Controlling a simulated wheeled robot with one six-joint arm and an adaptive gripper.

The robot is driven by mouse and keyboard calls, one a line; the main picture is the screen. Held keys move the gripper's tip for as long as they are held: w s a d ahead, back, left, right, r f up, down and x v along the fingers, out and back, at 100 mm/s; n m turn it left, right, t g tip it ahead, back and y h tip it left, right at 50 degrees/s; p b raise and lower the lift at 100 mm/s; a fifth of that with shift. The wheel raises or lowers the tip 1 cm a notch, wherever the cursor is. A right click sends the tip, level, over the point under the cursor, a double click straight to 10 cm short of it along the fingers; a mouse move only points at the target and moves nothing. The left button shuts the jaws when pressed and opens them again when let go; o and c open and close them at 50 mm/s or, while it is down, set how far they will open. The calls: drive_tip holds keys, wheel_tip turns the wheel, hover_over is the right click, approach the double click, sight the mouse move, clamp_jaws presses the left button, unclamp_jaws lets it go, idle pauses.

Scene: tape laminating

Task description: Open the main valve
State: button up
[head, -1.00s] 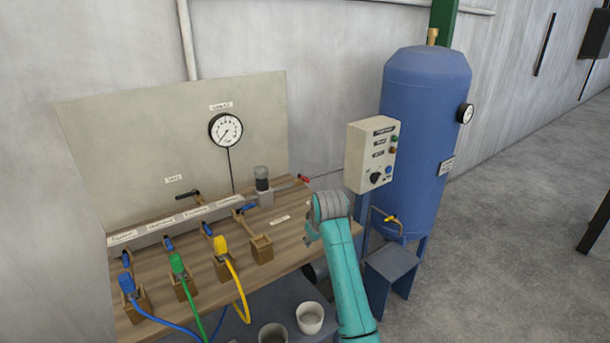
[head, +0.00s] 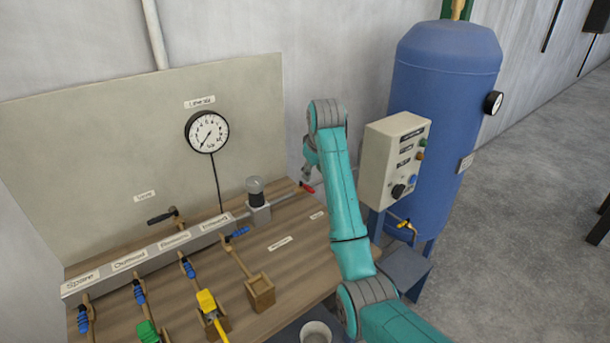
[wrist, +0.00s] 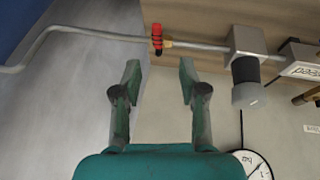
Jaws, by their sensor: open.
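The main valve is most likely the red-handled valve (head: 306,187) on the grey pipe at the bench's back right corner. In the wrist view the red handle (wrist: 157,38) lies across the pipe, just beyond the gap between my fingertips. My gripper (wrist: 155,75) is open and empty, its two fingers apart and not touching the handle. In the head view my arm reaches up beside the bench, and its end is near the red handle; the fingers are too small to make out there.
A grey filter unit (head: 257,200) sits on the pipe left of the red handle. A control box (head: 392,160) and blue tank (head: 440,130) stand close on the right. A pressure gauge (head: 207,132) hangs on the back panel. Blue-handled valves (head: 188,267) line the manifold.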

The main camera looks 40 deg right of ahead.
sight(310, 188)
drive_tip(key=x, duration=1.1)
drive_tip(key=shift+w+d+r, duration=0.2)
drive_tip(key=shift+w, duration=0.15)
clamp_jaws()
